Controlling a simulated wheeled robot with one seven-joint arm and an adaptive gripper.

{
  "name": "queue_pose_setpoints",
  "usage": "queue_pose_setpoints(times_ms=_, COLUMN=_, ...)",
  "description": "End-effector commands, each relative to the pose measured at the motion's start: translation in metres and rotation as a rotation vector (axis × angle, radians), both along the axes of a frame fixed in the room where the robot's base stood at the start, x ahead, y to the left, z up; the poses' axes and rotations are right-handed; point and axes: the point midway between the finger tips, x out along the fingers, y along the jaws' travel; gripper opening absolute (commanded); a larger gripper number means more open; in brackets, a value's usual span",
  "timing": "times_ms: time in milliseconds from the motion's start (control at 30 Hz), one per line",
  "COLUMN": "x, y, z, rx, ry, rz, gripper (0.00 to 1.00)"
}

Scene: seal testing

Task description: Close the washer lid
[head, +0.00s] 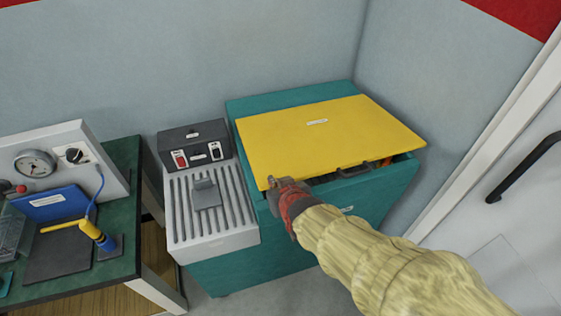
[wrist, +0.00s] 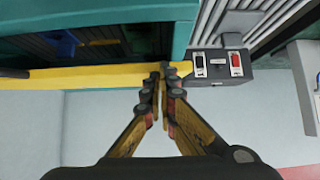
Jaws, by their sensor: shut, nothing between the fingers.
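The washer is a teal box (head: 380,193) against the back wall. Its yellow lid (head: 330,130) is hinged at the back and stands partly open, low and tilted. A dark gap shows under its front edge. My gripper (head: 273,182) is at the lid's front left corner, its fingers together with nothing between them. In the wrist view my gripper (wrist: 162,72) has its fingertips at the end of the lid's yellow edge (wrist: 85,77), touching or very close; I cannot tell which. The washer's dark inside shows beyond it. My forearm hides part of the washer's front.
A grey ribbed drain board (head: 215,235) and a dark switch box (head: 195,145) with red and black switches adjoin the washer's left. A green-topped bench (head: 125,190) with a gauge panel (head: 60,160) stands farther left. A white door (head: 510,215) is at the right.

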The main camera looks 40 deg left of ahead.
Motion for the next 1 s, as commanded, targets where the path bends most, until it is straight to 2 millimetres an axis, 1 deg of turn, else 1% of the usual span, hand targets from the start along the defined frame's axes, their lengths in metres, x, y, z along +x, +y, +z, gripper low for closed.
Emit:
queue_pose_setpoints(times_ms=33, x=-0.002, y=-0.002, z=-0.011, rx=-0.001, ry=0.001, rz=0.0, gripper=0.0)
queue_pose_setpoints(times_ms=100, x=-0.002, y=-0.003, z=-0.018, rx=0.0, ry=0.001, rz=0.001, gripper=0.0)
queue_pose_setpoints(times_ms=300, x=-0.004, y=-0.006, z=-0.03, rx=0.001, ry=-0.001, rz=0.001, gripper=0.0)
queue_pose_setpoints(times_ms=500, x=-0.005, y=-0.007, z=-0.034, rx=0.0, ry=0.0, rz=0.001, gripper=0.0)
queue_pose_setpoints(times_ms=1000, x=-0.004, y=-0.006, z=-0.033, rx=0.0, ry=0.001, rz=0.001, gripper=0.0)
